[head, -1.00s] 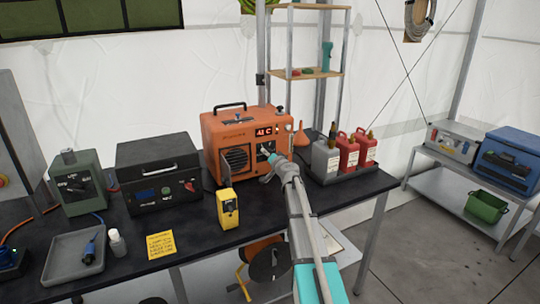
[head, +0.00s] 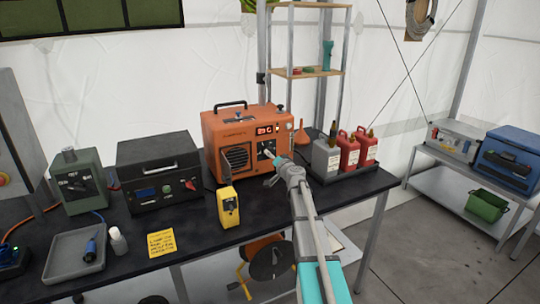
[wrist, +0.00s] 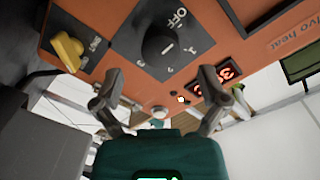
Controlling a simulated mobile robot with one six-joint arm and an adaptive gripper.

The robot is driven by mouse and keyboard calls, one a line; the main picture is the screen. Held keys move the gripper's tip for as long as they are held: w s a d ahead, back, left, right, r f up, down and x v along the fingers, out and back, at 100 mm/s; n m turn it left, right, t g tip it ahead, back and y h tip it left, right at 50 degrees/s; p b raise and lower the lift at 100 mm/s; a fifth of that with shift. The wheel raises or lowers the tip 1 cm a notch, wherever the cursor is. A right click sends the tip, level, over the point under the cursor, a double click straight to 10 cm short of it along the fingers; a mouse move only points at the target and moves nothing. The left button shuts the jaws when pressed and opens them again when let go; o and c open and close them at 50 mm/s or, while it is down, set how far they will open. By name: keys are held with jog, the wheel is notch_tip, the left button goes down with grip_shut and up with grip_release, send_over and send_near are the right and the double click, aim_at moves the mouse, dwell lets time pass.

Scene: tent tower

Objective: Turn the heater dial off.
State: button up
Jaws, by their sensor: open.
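The orange heater (head: 224,136) stands on the black bench, its front panel facing me. Its round black dial (wrist: 158,47) shows in the wrist view on a dark plate, with "OFF" and other marks around it. I cannot tell clearly which mark the dial points at. In the head view the dial (head: 267,148) is small and partly behind my gripper. My gripper (wrist: 160,80) is open, with one finger either side, just short of the dial and apart from it. In the head view my gripper (head: 273,168) is in front of the panel's lower right.
A yellow knob (wrist: 68,51) and a lit red display (wrist: 218,82) flank the dial. A yellow box (head: 228,208) stands on the bench in front of the heater. Fuel cans (head: 348,151) stand in a tray to the right.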

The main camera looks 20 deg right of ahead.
jog(key=shift+s, duration=1.85)
jog(key=shift+s, duration=0.1)
